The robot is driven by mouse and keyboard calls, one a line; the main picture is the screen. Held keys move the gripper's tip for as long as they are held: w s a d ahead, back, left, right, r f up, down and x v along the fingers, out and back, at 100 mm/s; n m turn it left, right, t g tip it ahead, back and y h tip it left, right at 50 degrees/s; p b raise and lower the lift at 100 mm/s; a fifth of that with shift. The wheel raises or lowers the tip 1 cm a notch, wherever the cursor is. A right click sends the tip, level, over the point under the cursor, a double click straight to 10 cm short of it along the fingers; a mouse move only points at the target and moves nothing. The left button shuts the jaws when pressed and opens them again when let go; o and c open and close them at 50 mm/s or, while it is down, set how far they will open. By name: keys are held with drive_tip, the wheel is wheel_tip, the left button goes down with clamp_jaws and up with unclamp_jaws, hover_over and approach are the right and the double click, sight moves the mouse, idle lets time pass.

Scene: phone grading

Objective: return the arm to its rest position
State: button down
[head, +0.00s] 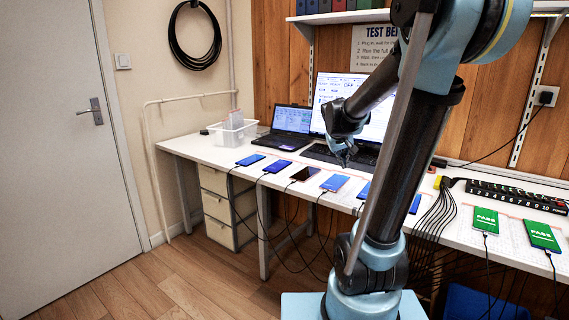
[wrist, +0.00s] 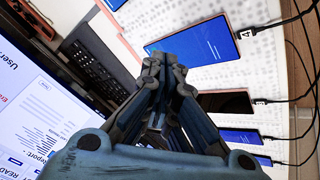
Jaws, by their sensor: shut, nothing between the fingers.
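My gripper (head: 345,160) hangs at the end of my raised, bent arm, above the back part of the white workbench (head: 462,228) and in front of the monitor. In the wrist view its fingers (wrist: 152,75) are together and hold nothing. They appear above the bench, apart from the phones. A blue-screen phone (wrist: 205,42) lies just beyond the fingertips in the wrist view. My arm hides part of the bench and some phones in the head view.
Several cabled phones lie in a row, including a dark one (head: 305,173). Two phones at right show green PASS screens (head: 486,220). A laptop (head: 288,128), monitor (head: 334,88), white bin (head: 233,132) and numbered power strip (head: 515,196) stand on the bench. Cables hang over its front edge.

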drive_tip(key=s+a+f+g+y, duration=0.1)
drive_tip(key=s+f, duration=0.3)
drive_tip(key=s, duration=0.6)
drive_tip(key=s+a+f+m+g+y, duration=0.1)
drive_tip(key=s+f, duration=0.3)
drive_tip(key=s, duration=0.5)
drive_tip(key=s+a+f+g+y, duration=0.1)
drive_tip(key=s+f, duration=0.3)
drive_tip(key=s, duration=0.6)
drive_tip(key=shift+s+a+m+g, duration=0.15)
drive_tip(key=shift+s+m+g, duration=0.15)
